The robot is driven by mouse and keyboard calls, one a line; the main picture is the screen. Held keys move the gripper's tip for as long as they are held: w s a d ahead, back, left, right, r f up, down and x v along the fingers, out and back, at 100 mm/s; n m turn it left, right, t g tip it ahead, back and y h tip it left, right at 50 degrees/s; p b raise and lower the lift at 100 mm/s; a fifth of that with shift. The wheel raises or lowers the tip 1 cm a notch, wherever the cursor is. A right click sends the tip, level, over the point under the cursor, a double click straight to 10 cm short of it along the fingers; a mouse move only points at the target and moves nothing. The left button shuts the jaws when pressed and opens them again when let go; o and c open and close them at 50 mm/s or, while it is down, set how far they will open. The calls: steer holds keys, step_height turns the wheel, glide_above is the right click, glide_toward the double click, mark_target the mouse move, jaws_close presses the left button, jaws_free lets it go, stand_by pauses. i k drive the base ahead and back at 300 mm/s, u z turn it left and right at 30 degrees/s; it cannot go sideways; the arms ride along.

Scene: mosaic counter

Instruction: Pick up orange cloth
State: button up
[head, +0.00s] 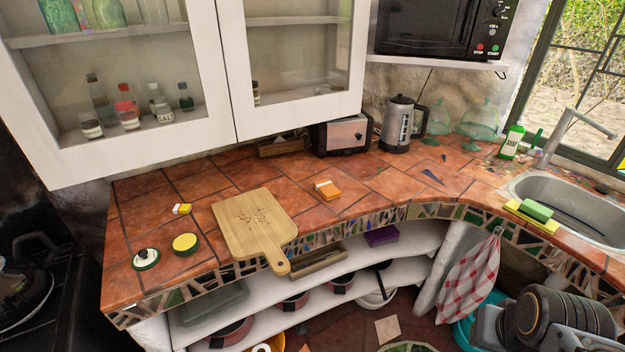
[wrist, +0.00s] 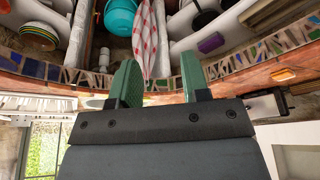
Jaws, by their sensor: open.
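The orange cloth (head: 327,190) looks like a small folded orange block with a pale patch. It lies flat on the tiled counter (head: 375,200), right of the cutting board. An orange block that looks like it also shows at the right of the wrist view (wrist: 285,74). My gripper (wrist: 158,78) shows in the wrist view with its two green fingers apart and nothing between them. It is well away from the cloth. My arm fills the lower right corner of the head view, and the fingers cannot be made out there.
A wooden cutting board (head: 255,222) overhangs the counter's front edge. A toaster (head: 342,135) and kettle (head: 398,124) stand behind the cloth. A sink (head: 575,205) is at the right. A checked towel (head: 470,275) hangs below the counter. Tiles around the cloth are clear.

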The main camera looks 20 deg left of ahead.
mark_target(326, 188)
steer(key=u, duration=0.8)
steer(key=i, duration=1.2)
steer(key=u, duration=0.85)
